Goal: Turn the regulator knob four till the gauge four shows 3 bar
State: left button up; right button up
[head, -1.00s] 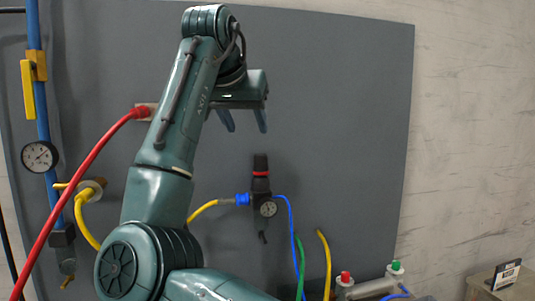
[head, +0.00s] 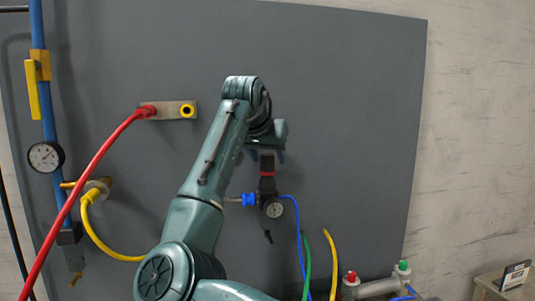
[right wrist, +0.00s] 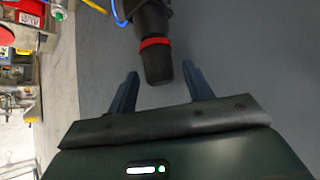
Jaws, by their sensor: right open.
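The regulator (head: 268,188) on the grey panel has a black knob (right wrist: 157,64) on top, with a red ring below it. Its small round gauge (head: 273,208) has a dial too small to read. No number four is legible. My right gripper (head: 266,156) is open just above the regulator, and its hand partly hides the knob in the head view. In the right wrist view the open fingers (right wrist: 160,72) stand either side of the knob's end, with gaps on both sides. My left gripper is not in view.
A larger gauge (head: 46,157) sits on the blue pipe at left. A red hose (head: 90,170) and a yellow hose (head: 105,243) hang left of my arm. A blue hose (head: 299,225) runs from the regulator beside green and yellow hoses. The upper right panel is clear.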

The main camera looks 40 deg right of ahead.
jog(key=shift+w+d+f, duration=0.2)
jog(key=shift+d+f, duration=0.1)
jog(key=shift+f, duration=0.05)
jog(key=c, duration=1)
